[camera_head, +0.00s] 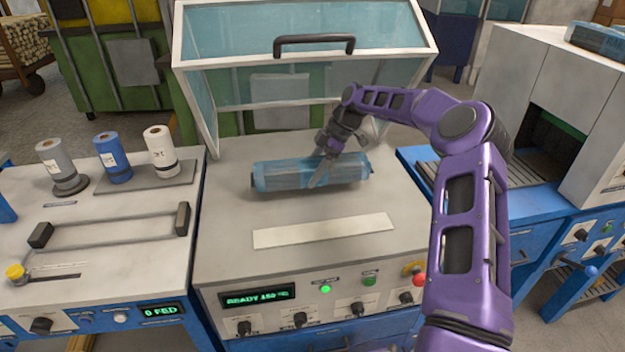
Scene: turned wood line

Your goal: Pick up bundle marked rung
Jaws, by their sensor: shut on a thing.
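A long bundle (285,174) in blue wrap lies across the middle of the machine's pale top, under the raised clear lid. My gripper (322,178) reaches it from above and behind and is shut on it right of its middle. One finger shows on the near side of the bundle; the other is hidden. No mark on the bundle is readable. I cannot tell whether it touches the top or is slightly raised.
The raised lid (306,55) with a dark handle stands behind the bundle. A pale strip (323,231) lies in front. Spools (113,157) stand on the left table. A conveyor (520,172) leads into a box-like machine on the right, with another wrapped bundle (602,38) on top.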

